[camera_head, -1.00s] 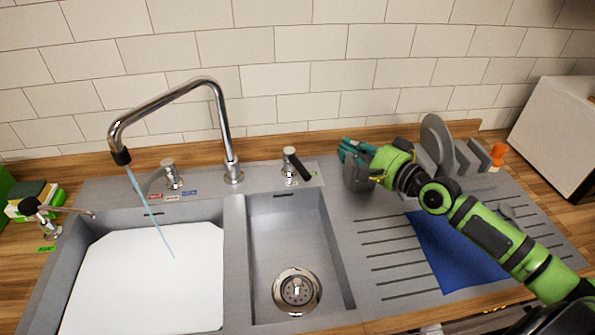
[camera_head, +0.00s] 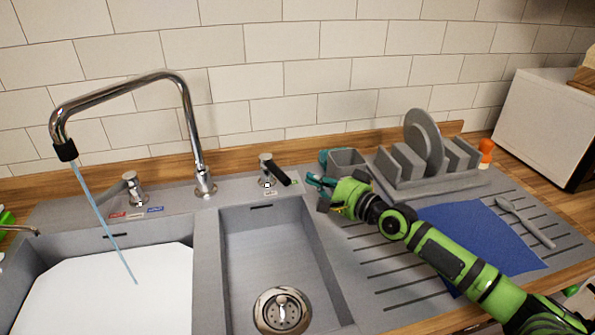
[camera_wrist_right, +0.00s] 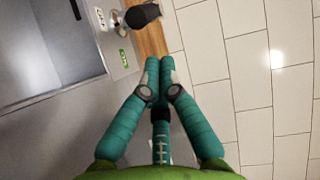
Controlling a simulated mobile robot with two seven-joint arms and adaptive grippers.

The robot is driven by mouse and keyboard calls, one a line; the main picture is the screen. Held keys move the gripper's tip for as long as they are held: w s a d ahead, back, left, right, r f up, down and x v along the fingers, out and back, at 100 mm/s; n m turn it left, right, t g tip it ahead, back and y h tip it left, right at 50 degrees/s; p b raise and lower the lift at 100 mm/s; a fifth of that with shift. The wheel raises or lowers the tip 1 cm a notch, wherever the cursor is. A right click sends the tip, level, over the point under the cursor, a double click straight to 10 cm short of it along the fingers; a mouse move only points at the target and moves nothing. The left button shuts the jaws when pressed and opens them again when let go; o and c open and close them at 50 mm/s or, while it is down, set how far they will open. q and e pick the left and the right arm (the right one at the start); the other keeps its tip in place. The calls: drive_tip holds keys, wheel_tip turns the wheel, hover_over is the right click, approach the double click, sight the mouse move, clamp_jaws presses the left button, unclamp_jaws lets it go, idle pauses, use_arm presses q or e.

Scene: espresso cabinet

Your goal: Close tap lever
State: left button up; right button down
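The chrome tap (camera_head: 190,120) arches over the left basin, and a thin stream of water (camera_head: 100,220) runs from its spout. A chrome lever (camera_head: 133,188) stands left of the tap base by red and blue labels. A chrome knob with a black lever (camera_head: 280,174) stands right of the tap, by a green label. My right gripper (camera_head: 316,182) is just right of the black lever, apart from it. In the right wrist view its teal fingers (camera_wrist_right: 159,64) are together and empty, with the black lever (camera_wrist_right: 143,15) beyond them. My left gripper is out of view.
The left basin holds a white board (camera_head: 110,295); the small right basin (camera_head: 265,245) is empty. A grey dish rack (camera_head: 430,182) with a plate stands behind my right arm. A blue cloth (camera_head: 480,235) and a spoon (camera_head: 525,222) lie on the drainboard.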

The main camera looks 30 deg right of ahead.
sight(287, 179)
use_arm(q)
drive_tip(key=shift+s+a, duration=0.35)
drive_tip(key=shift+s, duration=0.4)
use_arm(e)
drive_tip(key=x, duration=0.6)
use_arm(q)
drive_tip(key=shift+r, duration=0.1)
use_arm(e)
drive_tip(key=shift+a, duration=0.1)
drive_tip(key=a+p, duration=0.1)
drive_tip(key=p, duration=0.1)
drive_tip(key=a+p, duration=0.2)
drive_tip(key=shift+s+a+r, duration=0.1)
drive_tip(key=shift+s+r, duration=0.1)
drive_tip(key=shift+s, duration=0.2)
drive_tip(key=shift+a, duration=0.15)
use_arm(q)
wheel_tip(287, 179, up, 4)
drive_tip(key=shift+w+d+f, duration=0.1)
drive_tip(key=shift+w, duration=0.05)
use_arm(e)
drive_tip(key=shift+f, duration=0.2)
drive_tip(key=shift+s+a, duration=0.1)
drive_tip(key=shift+s, duration=0.05)
